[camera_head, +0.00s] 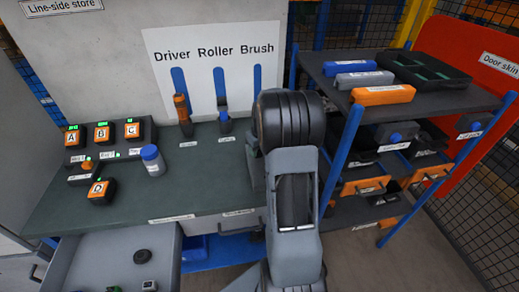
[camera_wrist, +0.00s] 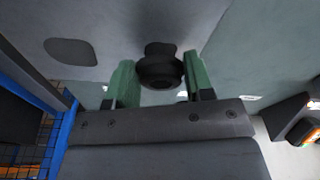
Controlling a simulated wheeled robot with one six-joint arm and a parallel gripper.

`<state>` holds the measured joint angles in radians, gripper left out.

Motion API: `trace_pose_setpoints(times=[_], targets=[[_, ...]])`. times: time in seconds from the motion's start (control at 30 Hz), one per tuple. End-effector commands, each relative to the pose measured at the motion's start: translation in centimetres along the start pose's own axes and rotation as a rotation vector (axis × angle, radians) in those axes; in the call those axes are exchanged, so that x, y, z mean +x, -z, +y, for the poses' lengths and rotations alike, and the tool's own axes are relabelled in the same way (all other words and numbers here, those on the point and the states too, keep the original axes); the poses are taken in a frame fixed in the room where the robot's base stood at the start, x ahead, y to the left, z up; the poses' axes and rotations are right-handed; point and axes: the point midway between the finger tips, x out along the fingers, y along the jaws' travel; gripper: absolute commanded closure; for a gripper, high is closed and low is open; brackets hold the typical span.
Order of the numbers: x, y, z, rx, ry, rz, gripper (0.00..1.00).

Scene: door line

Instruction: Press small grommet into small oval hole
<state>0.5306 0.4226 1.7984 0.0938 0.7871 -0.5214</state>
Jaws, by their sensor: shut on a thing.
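My gripper (camera_wrist: 160,74) shows in the wrist view with its two green fingers on either side of a round black grommet (camera_wrist: 161,71). It is shut on this grommet, which has a wide flange and a narrower part beyond it. A pale grey surface lies past the grommet; I cannot tell whether they touch. A dark oval (camera_wrist: 70,52), perhaps a hole, shows on that surface to the left. A dark patch right behind the grommet is partly hidden, and I cannot tell if it is a hole. In the head view my arm hides the gripper.
A black ring-shaped part (camera_head: 142,256) lies in the open grey drawer (camera_head: 105,258). The dark workbench (camera_head: 130,200) carries labelled boxes (camera_head: 102,134), a blue-capped bottle (camera_head: 152,160) and upright tools (camera_head: 183,113). A blue-post shelf rack (camera_head: 440,98) with bins and a red panel (camera_head: 470,60) stand right.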

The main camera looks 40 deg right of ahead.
Motion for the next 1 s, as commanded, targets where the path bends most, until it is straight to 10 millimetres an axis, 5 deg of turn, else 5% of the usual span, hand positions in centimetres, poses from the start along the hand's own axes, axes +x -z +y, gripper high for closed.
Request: trace_pose_setpoints(times=[1.0], targets=[[0.84, -0.13, 0.01, 0.000, 0.000, 0.000, 0.80]])
